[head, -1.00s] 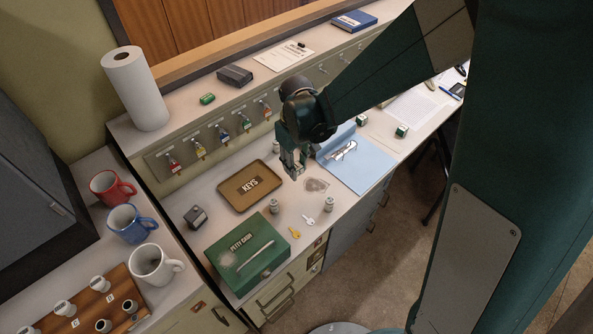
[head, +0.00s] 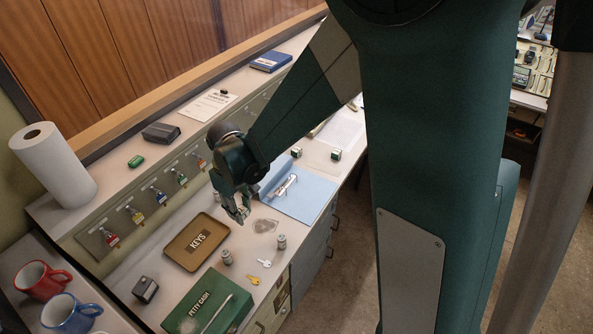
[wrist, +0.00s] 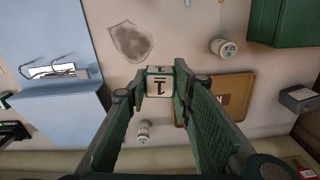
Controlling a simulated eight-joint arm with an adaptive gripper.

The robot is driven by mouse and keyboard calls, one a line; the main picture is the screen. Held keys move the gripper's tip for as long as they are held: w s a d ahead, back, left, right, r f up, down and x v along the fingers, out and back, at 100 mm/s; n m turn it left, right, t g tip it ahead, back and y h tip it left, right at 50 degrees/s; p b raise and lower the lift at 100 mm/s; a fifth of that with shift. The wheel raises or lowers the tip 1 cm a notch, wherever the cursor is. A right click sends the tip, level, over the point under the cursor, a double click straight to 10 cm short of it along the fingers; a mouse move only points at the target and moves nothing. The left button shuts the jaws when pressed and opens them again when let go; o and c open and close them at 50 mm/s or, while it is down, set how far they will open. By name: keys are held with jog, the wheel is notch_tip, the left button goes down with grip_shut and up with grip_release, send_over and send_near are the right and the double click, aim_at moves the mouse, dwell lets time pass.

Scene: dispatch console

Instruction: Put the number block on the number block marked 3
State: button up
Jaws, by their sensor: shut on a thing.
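My gripper (head: 241,210) is shut on a white number block with green edges (wrist: 160,82), held between the fingertips. A "1" shows on the face toward the wrist camera. In the head view the gripper is above the counter, between the KEYS tray and the blue folder, and the held block is hard to make out. Two more green-and-white number blocks stand on the counter behind and right of the gripper, one at the folder's back edge (head: 296,152) and one farther right (head: 335,155). Their markings are too small to read, so I cannot tell which is 3.
The blue folder (head: 312,207) with a metal clip lies near those blocks. A key rail lines the back.

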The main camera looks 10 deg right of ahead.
jog(key=w+d+r+m, duration=0.1)
jog(key=w+d+m, duration=0.1)
jog(key=w+d, duration=0.85)
notch_tip(320, 180, up, 3)
jog(key=m+p, duration=0.3)
jog(key=m, duration=0.3)
send_over(337, 151)
jog(key=shift+a+f, duration=0.1)
jog(key=shift+f, duration=0.05)
jog(key=shift+f+b, duration=0.55)
jog(key=shift+f, duration=2.55)
jog(key=shift+f, duration=0.1)
jog(key=shift+f+b, duration=0.3)
jog(key=shift+f, duration=1.5)
jog(key=shift+f, duration=0.1)
